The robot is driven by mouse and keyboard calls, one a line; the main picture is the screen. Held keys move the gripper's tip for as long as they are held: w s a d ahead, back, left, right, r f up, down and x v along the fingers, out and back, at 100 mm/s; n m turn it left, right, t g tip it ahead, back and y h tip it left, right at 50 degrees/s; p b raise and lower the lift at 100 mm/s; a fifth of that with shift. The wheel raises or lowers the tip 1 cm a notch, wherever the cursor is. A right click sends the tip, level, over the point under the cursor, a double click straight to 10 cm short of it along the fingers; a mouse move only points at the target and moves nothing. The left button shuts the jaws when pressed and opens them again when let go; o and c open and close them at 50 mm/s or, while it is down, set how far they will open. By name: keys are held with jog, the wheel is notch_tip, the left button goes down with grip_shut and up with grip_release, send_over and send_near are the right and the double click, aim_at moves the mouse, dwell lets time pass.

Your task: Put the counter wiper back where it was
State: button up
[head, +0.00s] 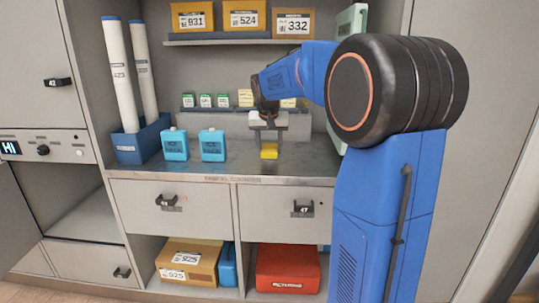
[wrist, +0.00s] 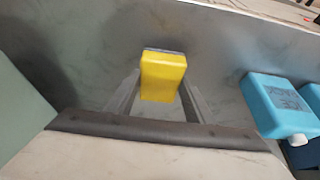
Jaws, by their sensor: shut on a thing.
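The counter wiper (head: 269,151) is a small yellow block at the grey counter, right of the blue bottles in the head view. In the wrist view the yellow wiper (wrist: 163,76) sits between my fingers, with a thin dark strip along its far edge. My gripper (head: 268,143) points down over the counter and is shut on the wiper. The fingers also show on both sides of it in the wrist view (wrist: 160,98). I cannot tell whether the wiper touches the counter.
Two light-blue bottles (head: 212,145) stand on the counter (head: 237,167) to the left. A blue bin (head: 140,140) holds two white tubes. Small cards line a ledge behind the gripper. Boxes (head: 244,17) sit on the upper shelf. A pale green panel (head: 349,22) stands at right.

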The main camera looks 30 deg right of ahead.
aim_at(269, 150)
jog(key=shift+f, duration=1.4)
jog(key=o, duration=1)
jog(key=shift+f, duration=0.1)
jog(key=shift+c, duration=0.2)
jog(key=v, duration=1.2)
